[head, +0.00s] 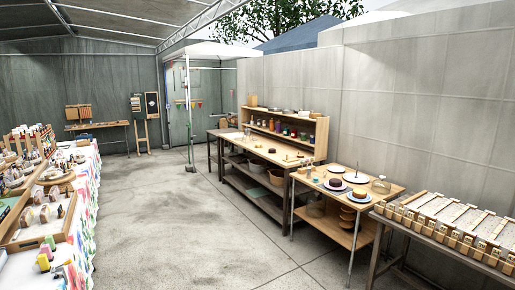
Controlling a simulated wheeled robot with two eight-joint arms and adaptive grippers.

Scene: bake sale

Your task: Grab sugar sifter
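I cannot pick out a sugar sifter for certain; the items on the tables are small and far off. Several small jars and containers (285,129) stand on the shelf unit (318,128) at the back of the wooden workbench (240,141). A smaller wooden table (333,207) in front of the workbench holds plates, a dark cake (336,183), a brown cake (360,193) and a clear glass vessel (381,186). Neither of my grippers is in view.
At left, a long table with a flowered cloth (88,205) holds trays of baked goods. At right, a grey table (392,226) carries a row of wooden-edged boxes. The concrete floor (170,210) between is open. A white canopy pole (188,110) stands farther back.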

